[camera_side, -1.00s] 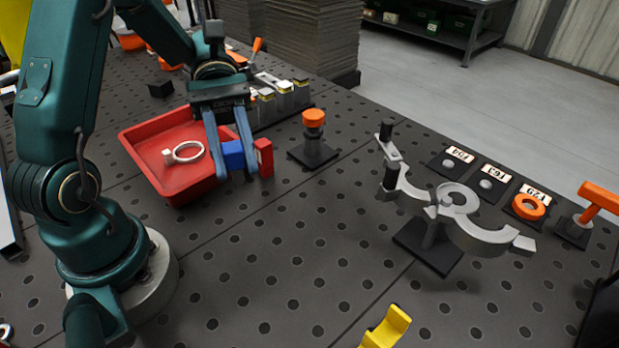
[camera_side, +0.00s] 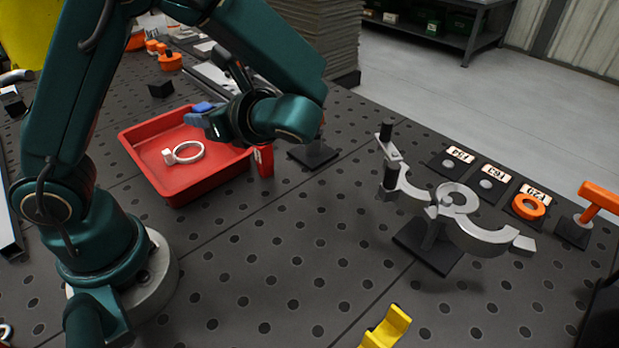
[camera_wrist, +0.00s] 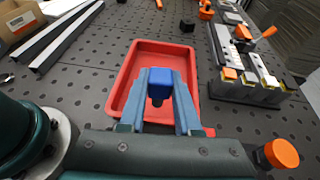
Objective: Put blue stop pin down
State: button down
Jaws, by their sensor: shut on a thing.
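The blue stop pin (camera_wrist: 159,88) is between the fingers of my gripper (camera_wrist: 160,80) in the wrist view, with its blue head showing. In the side view a bit of the blue pin (camera_side: 203,107) shows at the tips of my gripper (camera_side: 200,117). My gripper is shut on the pin and points away to the left, over the back part of the red tray (camera_side: 150,187). The tray also shows in the wrist view (camera_wrist: 128,75) behind the fingers. I cannot tell how high the pin is above the tray.
A silver ring with a small block (camera_side: 185,153) lies in the tray. A small red block (camera_side: 263,160) stands at the tray's right side. A grey curved part (camera_side: 460,215) on a black stand is to the right.

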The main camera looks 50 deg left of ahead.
jog(key=w+d+r+m+t+h, duration=0.1)
jog(key=w+d+r+m+t, duration=0.25)
jog(key=w+m+t, duration=0.3)
jog(key=shift+n, duration=0.45)
jog(key=w+d+f, duration=0.1)
jog(key=d+f, duration=0.2)
jog(key=w+d+f, duration=0.2)
jog(key=d+f, duration=0.1)
jog(key=f, duration=0.1)
jog(key=w+d+f, duration=0.1)
jog(key=d+f, duration=0.3)
jog(key=shift+w+f, duration=0.2)
jog(key=shift+f, duration=2)
jog(key=shift+f, duration=0.15)
jog(key=c, duration=0.6)
grip_release()
